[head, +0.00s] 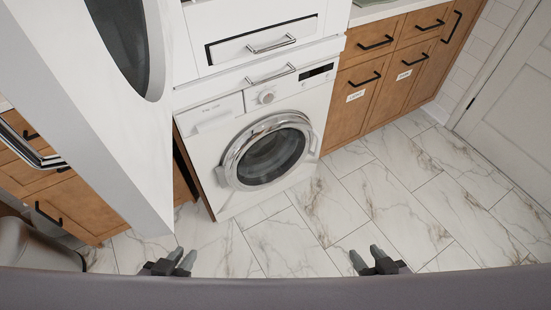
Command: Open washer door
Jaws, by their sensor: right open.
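A white front-loading washer (221,190) stands ahead of me, under white drawers. Its round door (266,157) has a chrome ring and dark glass and looks shut. My right gripper (366,260) is at the bottom, right of centre, open and empty. Both are well short of the washer, above the floor.
Wooden cabinets (360,92) with black handles stand right of the washer. A white panel (95,110) with a dark oval mirror or window (125,40) rises at the left. A white door (505,110) is at the far right. The marble-tiled floor (390,200) in front is clear.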

